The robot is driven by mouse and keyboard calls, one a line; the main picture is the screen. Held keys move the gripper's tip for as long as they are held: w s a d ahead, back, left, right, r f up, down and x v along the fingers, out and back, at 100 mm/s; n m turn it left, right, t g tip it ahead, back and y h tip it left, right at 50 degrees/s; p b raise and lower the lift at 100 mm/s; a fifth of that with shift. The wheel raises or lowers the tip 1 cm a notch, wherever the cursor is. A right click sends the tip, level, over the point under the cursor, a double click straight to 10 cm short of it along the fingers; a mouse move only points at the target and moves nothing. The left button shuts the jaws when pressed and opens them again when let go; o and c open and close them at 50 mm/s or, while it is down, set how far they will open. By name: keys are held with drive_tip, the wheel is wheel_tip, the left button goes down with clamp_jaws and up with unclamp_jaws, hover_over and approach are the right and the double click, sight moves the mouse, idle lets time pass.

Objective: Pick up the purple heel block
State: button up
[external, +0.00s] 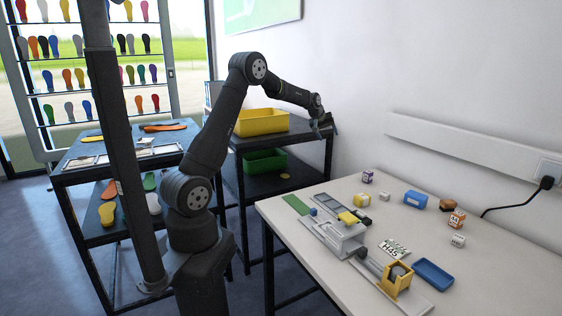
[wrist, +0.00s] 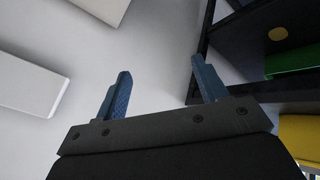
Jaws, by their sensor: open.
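A small block with purple and white faces (external: 367,176) stands near the far edge of the white table in the external view. It looks like the purple heel block, though it is small and its markings cannot be read. My gripper (external: 325,124) is raised over the dark shelf unit, to the left of the block and well apart from it. In the wrist view, the blue fingers of my gripper (wrist: 163,85) are spread, with nothing between them. The block does not show in the wrist view.
The white table (external: 500,284) also holds a grey fixture (external: 338,238), a blue box (external: 415,200), an orange block (external: 457,219), a white block (external: 458,240), a blue tray (external: 434,273) and a yellow holder (external: 396,280). A yellow bin (external: 262,122) stands on the shelf unit.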

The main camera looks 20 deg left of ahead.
drive_tip(key=s+d+f+m, duration=0.1)
drive_tip(key=s+d+m, duration=0.15)
drive_tip(key=d, duration=0.25)
drive_tip(key=s+d+f+m+g, duration=0.1)
drive_tip(key=s+d+f+m, duration=0.1)
drive_tip(key=d+m, duration=0.25)
drive_tip(key=s+d+f+m, duration=0.1)
drive_tip(key=s+d+m, duration=0.15)
drive_tip(key=d, duration=0.35)
drive_tip(key=m, duration=0.1)
approach(368, 172)
drive_tip(key=x, duration=0.6)
drive_tip(key=shift+w+d+f, duration=0.15)
drive_tip(key=shift+w+f, duration=0.1)
drive_tip(key=shift+w, duration=0.1)
drive_tip(key=shift+x, duration=2.7)
drive_tip(key=c, duration=1.2)
